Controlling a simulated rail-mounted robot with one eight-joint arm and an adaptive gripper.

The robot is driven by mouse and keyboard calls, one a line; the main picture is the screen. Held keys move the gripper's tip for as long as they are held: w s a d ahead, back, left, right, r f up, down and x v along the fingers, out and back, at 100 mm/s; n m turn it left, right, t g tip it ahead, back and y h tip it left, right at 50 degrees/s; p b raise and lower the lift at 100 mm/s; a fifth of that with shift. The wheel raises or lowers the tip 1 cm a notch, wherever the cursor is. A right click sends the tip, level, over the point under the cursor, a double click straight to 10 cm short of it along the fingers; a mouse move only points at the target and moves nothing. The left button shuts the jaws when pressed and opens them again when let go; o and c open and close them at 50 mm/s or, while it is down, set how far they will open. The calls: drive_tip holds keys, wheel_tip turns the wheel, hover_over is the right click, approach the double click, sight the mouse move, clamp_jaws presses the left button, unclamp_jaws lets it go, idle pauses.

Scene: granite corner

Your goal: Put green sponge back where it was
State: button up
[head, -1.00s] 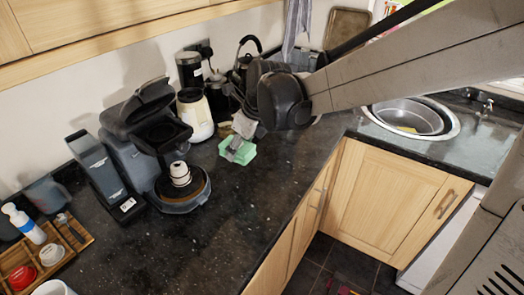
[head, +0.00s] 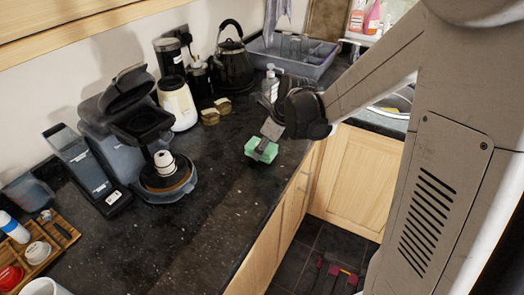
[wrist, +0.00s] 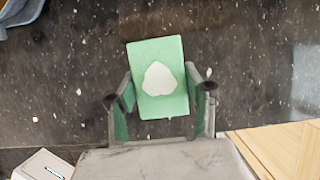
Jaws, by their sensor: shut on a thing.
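The green sponge (head: 261,148) is between the fingers of my gripper (head: 268,140) near the front edge of the dark granite counter. In the wrist view the sponge (wrist: 160,52) is a light green block with a white patch on its face. My gripper (wrist: 160,100) is shut on its sides there. In the head view I cannot tell whether the sponge touches the counter or hangs just above it.
A coffee machine (head: 118,115) with a white cup (head: 164,159) stands to the left. A cream canister (head: 178,104), a black kettle (head: 233,62), a soap bottle (head: 271,83) and a grey dish rack (head: 305,58) stand behind. The counter middle (head: 190,225) is clear.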

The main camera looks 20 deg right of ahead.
drive_tip(key=shift+f, duration=0.95)
drive_tip(key=shift+f, duration=0.1)
drive_tip(key=o, duration=1.2)
drive_tip(key=v, duration=1.2)
drive_tip(key=s+a+r+n+t+h, duration=0.1)
drive_tip(key=s+n, duration=0.5)
drive_tip(key=n, duration=0.3)
drive_tip(key=s+a+r+n+t+h, duration=0.1)
drive_tip(key=s+r+n, duration=0.1)
drive_tip(key=s+n, duration=0.4)
drive_tip(key=s+a+r+n+t+h+p, duration=0.1)
drive_tip(key=s+n, duration=0.5)
drive_tip(key=n, duration=0.6)
drive_tip(key=shift+s+a+r+t, duration=0.25)
drive_tip(key=shift+s+r+t, duration=0.2)
drive_tip(key=shift+r, duration=0.3)
